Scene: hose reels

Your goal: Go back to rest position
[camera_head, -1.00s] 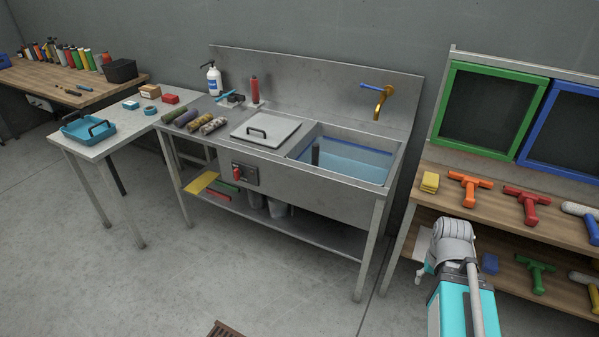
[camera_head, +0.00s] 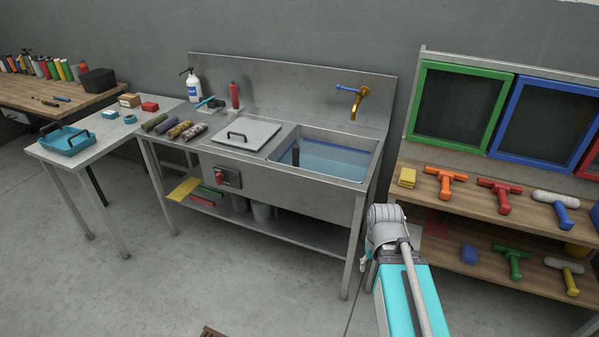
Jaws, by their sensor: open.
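My folded arm (camera_head: 386,226) shows at the lower right, above my teal body (camera_head: 408,300). It stands in front of the gap between the sink bench and the wooden shelf unit. No gripper fingers can be made out; the end of the arm is hidden behind its own links. I see nothing held.
A steel sink bench (camera_head: 285,186) with a water-filled basin (camera_head: 335,155) and a brass tap (camera_head: 358,100) stands ahead. A shelf unit (camera_head: 480,200) with coloured squeegees is at the right. A side table (camera_head: 90,155) holds a blue tray (camera_head: 68,140).

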